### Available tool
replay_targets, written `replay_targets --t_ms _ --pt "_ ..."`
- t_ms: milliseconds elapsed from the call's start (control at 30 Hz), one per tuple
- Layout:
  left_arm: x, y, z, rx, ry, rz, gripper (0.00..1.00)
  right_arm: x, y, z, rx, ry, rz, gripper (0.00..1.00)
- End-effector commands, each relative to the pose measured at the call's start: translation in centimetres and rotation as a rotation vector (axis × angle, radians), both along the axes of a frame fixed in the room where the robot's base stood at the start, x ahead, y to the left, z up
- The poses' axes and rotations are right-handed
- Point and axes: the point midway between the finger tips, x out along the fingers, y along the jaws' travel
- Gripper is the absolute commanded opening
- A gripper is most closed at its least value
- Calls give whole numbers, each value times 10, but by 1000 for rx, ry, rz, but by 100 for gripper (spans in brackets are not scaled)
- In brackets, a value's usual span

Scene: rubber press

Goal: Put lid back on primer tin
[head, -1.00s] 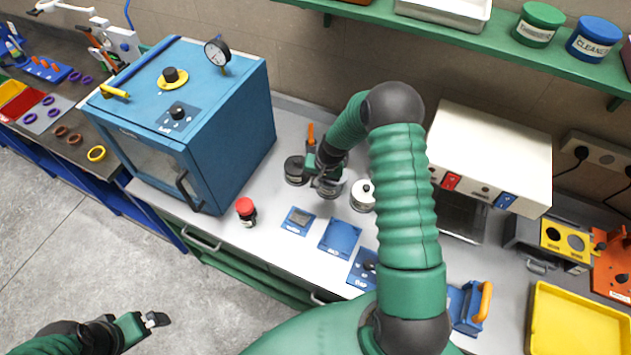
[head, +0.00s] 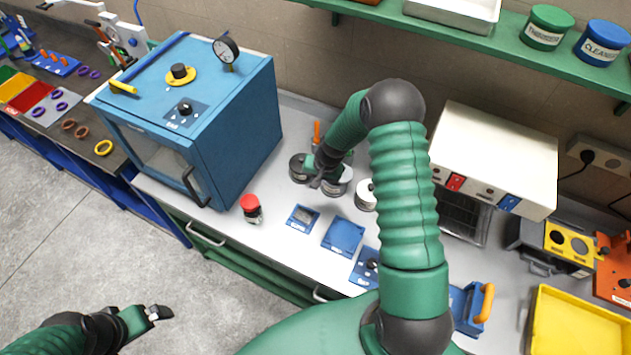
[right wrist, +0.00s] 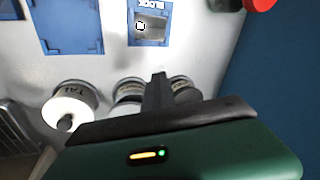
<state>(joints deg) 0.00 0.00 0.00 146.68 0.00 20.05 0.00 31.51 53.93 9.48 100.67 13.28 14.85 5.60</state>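Three small tins stand in a row in the head view: a dark-topped tin (head: 298,168), a middle grey tin (head: 341,182) and a white-lidded tin (head: 365,194). In the right wrist view the white-lidded tin (right wrist: 69,104) is lettered "TAL…"; the middle tin (right wrist: 126,95) and far tin (right wrist: 187,92) are partly hidden by my finger. I cannot read which is primer or make out a loose lid. My right gripper (head: 316,182) is low between the dark-topped and middle tins; its jaw gap is unclear. My left gripper (head: 157,313) is away from the bench, seemingly empty.
A blue oven (head: 225,120) stands left of the tins. An orange-handled tool (head: 317,132) stands behind; a white machine (head: 495,155) is at right.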

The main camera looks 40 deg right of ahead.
Motion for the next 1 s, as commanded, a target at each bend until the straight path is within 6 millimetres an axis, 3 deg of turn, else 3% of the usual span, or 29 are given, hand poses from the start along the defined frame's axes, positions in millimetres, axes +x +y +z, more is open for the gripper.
replay_targets --t_ms 267,433,667,833,1000 --pt "0 0 0 0 0 0 100 0 0 0 0 0 0 1" --pt "0 0 0 0 0 0 100 0 0 0 0 0 1 23" --pt "0 0 0 0 0 0 100 0 0 0 0 0 1 24" --pt "0 0 0 0 0 0 100 0 0 0 0 0 1 45" --pt "0 0 0 0 0 0 100 0 0 0 0 0 1 45"
